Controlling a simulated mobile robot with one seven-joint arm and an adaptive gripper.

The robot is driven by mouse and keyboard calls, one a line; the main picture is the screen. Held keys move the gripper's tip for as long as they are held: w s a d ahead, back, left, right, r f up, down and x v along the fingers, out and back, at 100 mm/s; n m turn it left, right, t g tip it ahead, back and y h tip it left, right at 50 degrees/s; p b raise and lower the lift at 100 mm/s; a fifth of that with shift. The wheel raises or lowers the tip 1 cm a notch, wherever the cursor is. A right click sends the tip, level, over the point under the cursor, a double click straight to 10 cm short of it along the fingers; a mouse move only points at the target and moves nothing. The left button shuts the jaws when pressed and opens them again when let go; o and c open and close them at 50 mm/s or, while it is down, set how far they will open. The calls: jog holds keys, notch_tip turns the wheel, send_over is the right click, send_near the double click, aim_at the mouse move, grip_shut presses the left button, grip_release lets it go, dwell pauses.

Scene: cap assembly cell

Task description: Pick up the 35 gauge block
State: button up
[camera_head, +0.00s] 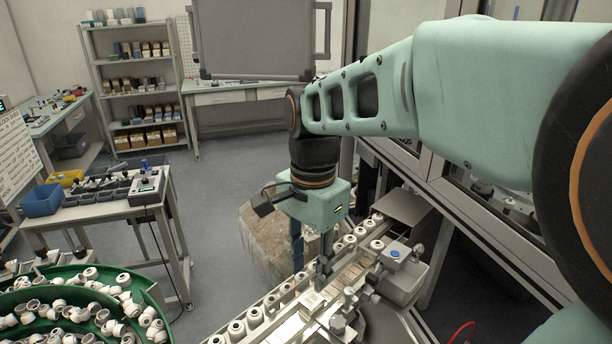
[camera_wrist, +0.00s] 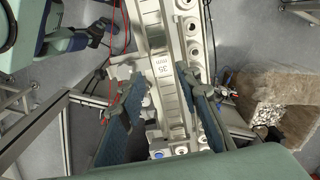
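The 35 gauge block (camera_wrist: 161,67) is a pale block with "35 mm" printed on its top, in the wrist view between my fingertips. My gripper (camera_wrist: 160,80) is open, with one blue-grey finger on each side of the block and a gap showing. In the head view my gripper (camera_head: 322,266) hangs pointing down over the work line. A pale block with a small marking (camera_head: 312,301) shows just below it there, too small to read. I cannot tell from these views how far the fingertips are above the block.
A rail with white round caps (camera_head: 254,317) runs beside the block. Clamps and a fixture with a blue button (camera_head: 395,254) stand to the right. A green curved tray (camera_head: 150,290) of white parts is at lower left. A cardboard-like bin (camera_head: 265,240) stands behind the line.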

aim_at(311, 299)
jog(key=shift+w+d+f+b, duration=0.3)
jog(key=shift+f+b, duration=0.15)
notch_tip(311, 299, down, 8)
jog(key=b, duration=0.6)
jog(key=shift+r, duration=0.1)
jog(key=shift+c, duration=0.6)
jog(key=c, duration=0.5)
jog(key=shift+w, duration=0.1)
jog(key=shift+c, duration=0.2)
jog(key=shift+r, duration=0.15)
jog(key=shift+r+p, duration=2.9)
jog(key=shift+r, duration=0.5)
